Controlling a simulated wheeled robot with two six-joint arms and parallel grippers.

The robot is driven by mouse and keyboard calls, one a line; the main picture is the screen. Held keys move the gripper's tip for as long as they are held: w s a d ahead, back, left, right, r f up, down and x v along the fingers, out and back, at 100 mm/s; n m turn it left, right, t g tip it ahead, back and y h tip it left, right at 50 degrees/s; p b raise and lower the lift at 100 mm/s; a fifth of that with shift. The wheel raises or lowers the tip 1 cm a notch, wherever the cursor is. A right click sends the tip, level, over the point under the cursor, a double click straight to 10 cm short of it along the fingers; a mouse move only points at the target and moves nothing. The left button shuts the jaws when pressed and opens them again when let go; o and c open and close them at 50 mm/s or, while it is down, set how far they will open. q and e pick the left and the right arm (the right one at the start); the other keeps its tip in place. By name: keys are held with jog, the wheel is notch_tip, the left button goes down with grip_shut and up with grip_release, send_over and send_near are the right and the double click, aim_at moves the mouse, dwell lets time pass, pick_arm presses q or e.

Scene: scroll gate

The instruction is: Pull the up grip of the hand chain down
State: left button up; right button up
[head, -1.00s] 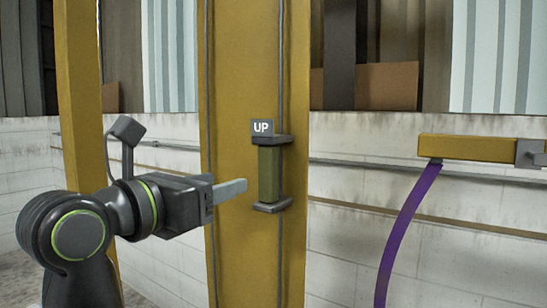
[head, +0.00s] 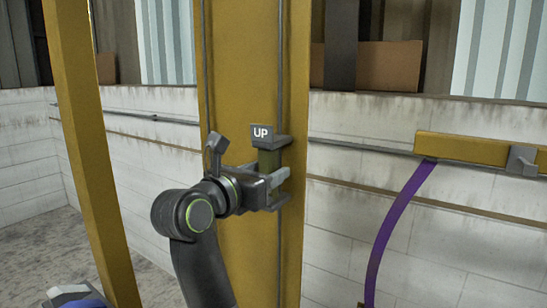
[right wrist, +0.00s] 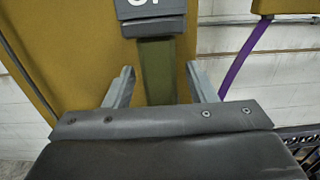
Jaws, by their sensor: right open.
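The up grip (head: 270,159) is an olive-green block between dark end plates on the hand chain (head: 280,80), with an "UP" sign (head: 261,134) above it. It hangs in front of a yellow post. My right gripper (head: 283,188) is at the grip's lower part in the head view, covering some of it. In the right wrist view, the open fingers of the right gripper (right wrist: 160,80) stand on either side of the grip (right wrist: 157,72), with gaps on both sides. The grip's lower end is hidden there.
The yellow post (head: 240,100) stands right behind the grip. A thinner yellow post (head: 85,150) is at left. A yellow bar (head: 465,148) with a purple strap (head: 395,225) is at right. A pale block wall (head: 350,220) runs behind.

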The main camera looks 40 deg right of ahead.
aim_at(274, 167)
jog(key=shift+p+x, duration=0.55)
jog(key=shift+x, duration=1.1)
grip_shut()
